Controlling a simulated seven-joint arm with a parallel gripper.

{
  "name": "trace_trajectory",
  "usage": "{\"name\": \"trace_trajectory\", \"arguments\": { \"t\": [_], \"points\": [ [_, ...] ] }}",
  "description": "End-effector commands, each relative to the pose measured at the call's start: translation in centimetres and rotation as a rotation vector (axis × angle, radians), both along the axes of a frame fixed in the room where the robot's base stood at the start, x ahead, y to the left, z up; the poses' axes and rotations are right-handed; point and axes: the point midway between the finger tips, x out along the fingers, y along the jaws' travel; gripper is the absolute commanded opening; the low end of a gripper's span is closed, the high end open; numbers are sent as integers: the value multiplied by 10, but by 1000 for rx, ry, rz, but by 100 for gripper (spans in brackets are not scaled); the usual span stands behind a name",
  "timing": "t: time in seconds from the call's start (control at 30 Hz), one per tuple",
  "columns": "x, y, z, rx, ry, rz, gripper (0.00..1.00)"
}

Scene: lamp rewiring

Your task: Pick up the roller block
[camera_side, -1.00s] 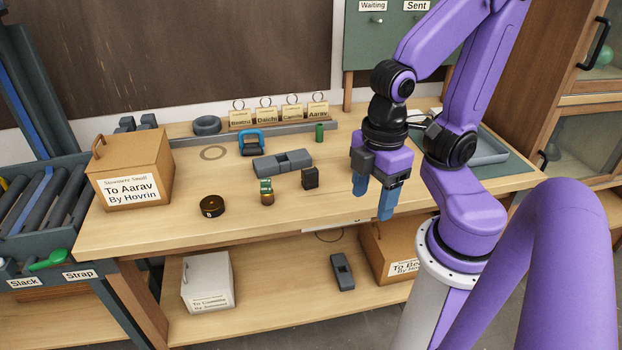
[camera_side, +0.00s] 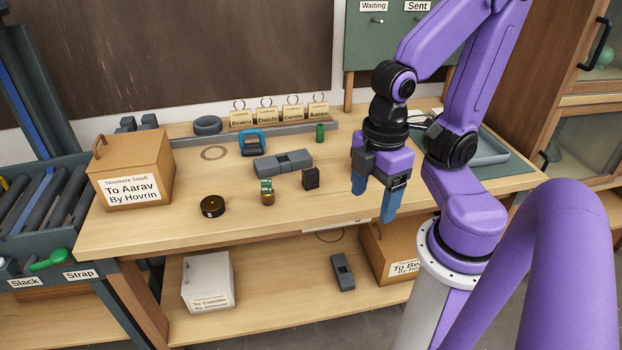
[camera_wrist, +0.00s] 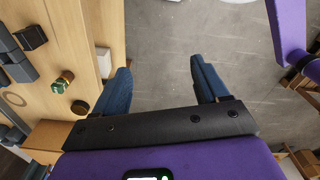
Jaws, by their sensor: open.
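My gripper (camera_side: 375,195) has its two blue fingers apart and empty, at the front edge of the bench, right of the small parts. In the wrist view my gripper (camera_wrist: 162,82) points down past the bench to the grey floor. A grey block with a stepped middle (camera_side: 282,163) lies on the bench, and a small dark block (camera_side: 311,178) stands just in front of its right end. Both also show at the left of the wrist view, the grey block (camera_wrist: 14,58) and the dark block (camera_wrist: 31,37). I cannot tell for certain which is the roller block.
Nearby are an amber and green part (camera_side: 267,191), a black disc (camera_side: 212,206), a blue-handled part (camera_side: 252,142) and a green cylinder (camera_side: 320,132). A brown box (camera_side: 132,170) stands at left. The lower shelf holds a white box (camera_side: 208,281) and a grey device (camera_side: 343,272).

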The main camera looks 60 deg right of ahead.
Motion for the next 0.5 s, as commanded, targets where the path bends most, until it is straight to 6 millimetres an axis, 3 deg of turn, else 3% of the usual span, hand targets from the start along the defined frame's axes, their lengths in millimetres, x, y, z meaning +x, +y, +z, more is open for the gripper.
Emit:
{"name": "trace_trajectory", "arguments": {
  "t": [0.17, 0.5],
  "points": [
    [4, -9, -11, -84, -11, 32, 73],
    [43, -65, -57, -605, -118, 323, 73]
  ]
}}
